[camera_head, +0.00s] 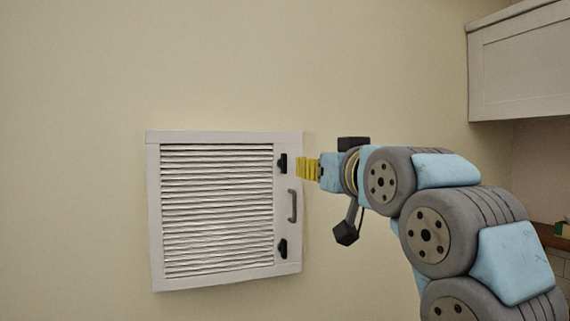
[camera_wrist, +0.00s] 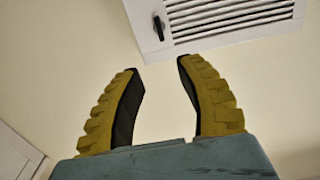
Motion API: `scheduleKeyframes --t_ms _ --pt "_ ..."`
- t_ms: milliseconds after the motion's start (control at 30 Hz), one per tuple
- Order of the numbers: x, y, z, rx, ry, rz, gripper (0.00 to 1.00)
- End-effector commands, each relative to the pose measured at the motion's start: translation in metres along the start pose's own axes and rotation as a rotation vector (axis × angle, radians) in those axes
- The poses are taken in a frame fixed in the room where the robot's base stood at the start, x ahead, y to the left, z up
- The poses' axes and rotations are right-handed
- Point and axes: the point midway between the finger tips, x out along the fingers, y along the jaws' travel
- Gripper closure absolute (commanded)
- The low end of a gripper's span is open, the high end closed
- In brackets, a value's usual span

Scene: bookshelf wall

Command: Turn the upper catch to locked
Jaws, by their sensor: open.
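A white louvred panel door (camera_head: 152,215) is on the wall. Its black upper catch (camera_head: 282,163) sits on the right frame near the top corner. A matching lower catch (camera_head: 282,249) sits near the bottom. My gripper (camera_head: 301,168) is just right of the upper catch in the head view, its yellow fingers pointing left. In the wrist view, which looks turned upside down, my gripper (camera_wrist: 157,75) is open and empty. The upper catch (camera_wrist: 158,28) shows beyond the fingertips, with its lever lying roughly along the frame. Contact with the fingers is not visible.
A grey pull handle (camera_head: 293,206) is on the door frame between the two catches. A white wall cabinet (camera_head: 520,65) hangs at the upper right. The wall left of and above the door is bare.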

Motion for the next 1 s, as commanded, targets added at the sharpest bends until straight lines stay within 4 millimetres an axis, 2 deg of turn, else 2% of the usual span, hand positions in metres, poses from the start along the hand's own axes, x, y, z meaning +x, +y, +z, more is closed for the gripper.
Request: scheduleKeyframes --t_ms 167,600,1000 --pt "0.012 -0.001 -0.002 0.002 -0.003 -0.003 0.63" --pt "0.086 -0.001 -0.002 0.003 -0.007 -0.003 0.63" --pt "0.14 -0.001 -0.002 0.002 -0.005 -0.003 0.63"
